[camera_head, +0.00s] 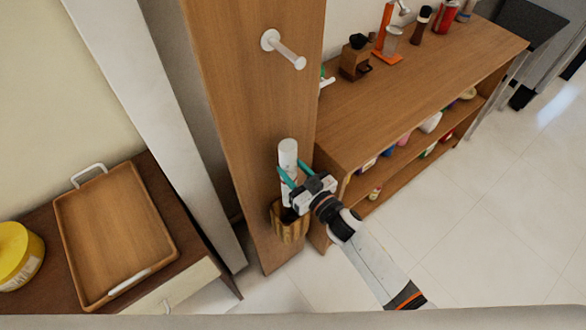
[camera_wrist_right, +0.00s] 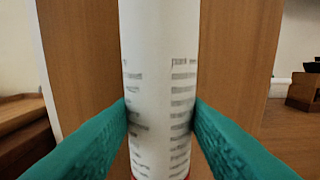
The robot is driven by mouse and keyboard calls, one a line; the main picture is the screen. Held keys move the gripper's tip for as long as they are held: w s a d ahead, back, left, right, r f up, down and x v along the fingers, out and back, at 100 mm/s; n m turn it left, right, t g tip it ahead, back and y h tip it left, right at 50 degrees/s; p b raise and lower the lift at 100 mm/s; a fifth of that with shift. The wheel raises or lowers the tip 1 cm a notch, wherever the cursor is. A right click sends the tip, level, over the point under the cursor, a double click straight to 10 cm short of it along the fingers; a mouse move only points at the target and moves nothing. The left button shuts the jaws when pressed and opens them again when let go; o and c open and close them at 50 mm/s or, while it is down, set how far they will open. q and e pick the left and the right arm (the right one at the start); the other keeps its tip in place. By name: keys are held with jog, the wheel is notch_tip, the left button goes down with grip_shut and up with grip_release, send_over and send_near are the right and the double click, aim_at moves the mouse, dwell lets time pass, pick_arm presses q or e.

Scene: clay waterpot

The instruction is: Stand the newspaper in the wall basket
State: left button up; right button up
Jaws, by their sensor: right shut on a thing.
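The newspaper (camera_head: 288,155) is a white upright roll with printed lines, in front of the wooden panel. My right gripper (camera_head: 289,178) is shut on it, with teal fingers on either side. The right wrist view shows the rolled newspaper (camera_wrist_right: 158,70) between the two teal fingertips (camera_wrist_right: 160,112), with a red band at its bottom edge. The wall basket (camera_head: 290,228) is a small woven holder low on the panel, directly below the roll. The roll's lower end is at or in the basket's mouth; the gripper partly hides it, so I cannot tell how deep. My left gripper is out of view.
A white peg (camera_head: 284,50) sticks out of the wooden panel (camera_head: 240,90) above. A wooden shelf unit (camera_head: 420,85) with several items stands at right. A wooden tray (camera_head: 115,235) and a yellow tub (camera_head: 18,255) rest on the left cabinet. The floor at right is clear.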

aim_at(293, 178)
jog(key=shift+s+d+f+b, duration=0.1)
jog(key=shift+s+f+b, duration=0.05)
jog(key=shift+f+b, duration=0.6)
notch_tip(293, 178, down, 2)
jog(key=shift+f+b, duration=0.1)
jog(key=shift+b, duration=0.65)
notch_tip(293, 178, down, 10)
jog(key=b, duration=0.8)
jog(key=shift+r, duration=0.25)
jog(key=o, duration=1.1)
jog(key=shift+o, duration=0.2)
jog(key=b+v, duration=0.1)
jog(key=v, duration=1)
jog(key=shift+s+d, duration=0.2)
jog(key=shift+s, duration=0.1)
